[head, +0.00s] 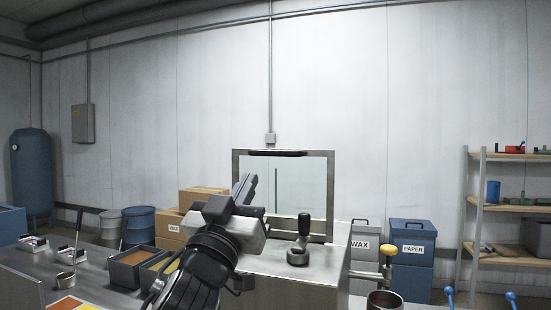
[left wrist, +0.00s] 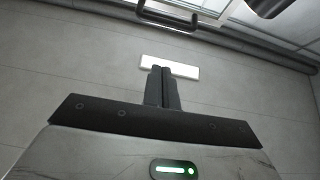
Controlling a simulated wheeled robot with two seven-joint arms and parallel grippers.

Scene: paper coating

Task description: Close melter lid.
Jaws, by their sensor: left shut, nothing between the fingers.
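The melter (head: 290,270) is a metal box right of centre in the head view. Its lid (head: 331,190) stands upright at the back, open, as a metal frame around a clear pane. A dark handle (head: 277,153) runs along the lid's top edge. My left gripper (head: 247,188) is shut and empty, fingers pointing up, in front of the lid's left side in the picture. I cannot tell its depth gap. In the left wrist view the shut fingers (left wrist: 162,88) show, with a dark bar handle (left wrist: 168,18) beyond them, apparently the lid's. My right gripper is not in view.
A black-knobbed fitting (head: 303,236) stands on the melter top. Dark open trays (head: 128,272) lie left of my arm. A yellow-topped valve (head: 388,252) and a metal pot (head: 384,300) are at the right. Blue-handled levers (head: 449,297) stand farther right.

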